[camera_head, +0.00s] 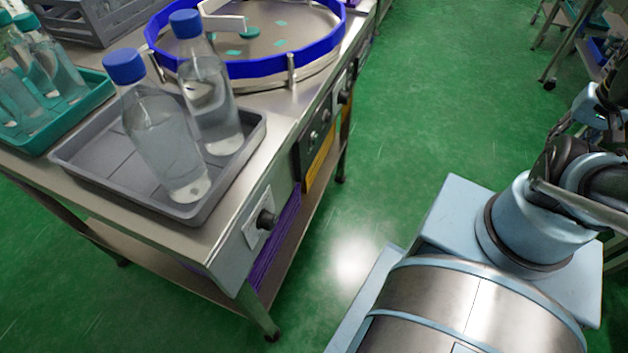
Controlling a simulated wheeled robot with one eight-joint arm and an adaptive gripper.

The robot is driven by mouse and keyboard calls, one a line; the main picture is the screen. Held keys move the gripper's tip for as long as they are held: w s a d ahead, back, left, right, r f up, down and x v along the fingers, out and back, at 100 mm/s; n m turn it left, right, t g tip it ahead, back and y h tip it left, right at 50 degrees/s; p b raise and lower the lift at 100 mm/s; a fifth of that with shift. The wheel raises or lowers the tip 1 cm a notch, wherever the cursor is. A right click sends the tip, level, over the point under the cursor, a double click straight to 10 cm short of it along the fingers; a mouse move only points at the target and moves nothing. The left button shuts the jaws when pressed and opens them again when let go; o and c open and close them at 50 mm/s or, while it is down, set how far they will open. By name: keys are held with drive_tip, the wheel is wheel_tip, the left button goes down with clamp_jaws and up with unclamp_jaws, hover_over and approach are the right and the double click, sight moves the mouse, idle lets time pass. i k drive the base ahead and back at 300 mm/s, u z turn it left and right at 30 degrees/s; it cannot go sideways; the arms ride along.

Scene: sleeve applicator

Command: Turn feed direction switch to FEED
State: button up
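A black knob (265,220) stands out from a pale plate on the steel table's side, below the grey tray. Further along the same side, a dark control panel (313,140) carries small knobs, and another black knob (343,97) sits beyond it. The lettering is too small to read, so I cannot tell which one is the feed direction switch or how it is set. My arm is at the right, well apart from the table. Dark parts that may be my gripper (565,150) show near the right edge; its fingers cannot be made out.
A grey tray (110,187) with two blue-capped bottles stands at the table corner. A teal tray (85,112) of bottles is at the left. A blue-rimmed round turntable (262,68) is behind. Green floor (410,130) is clear between the table and my body.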

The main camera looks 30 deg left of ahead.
sight(266, 221)
drive_tip(key=u, duration=0.05)
drive_tip(key=i, duration=2.85)
drive_tip(key=u, duration=4.6)
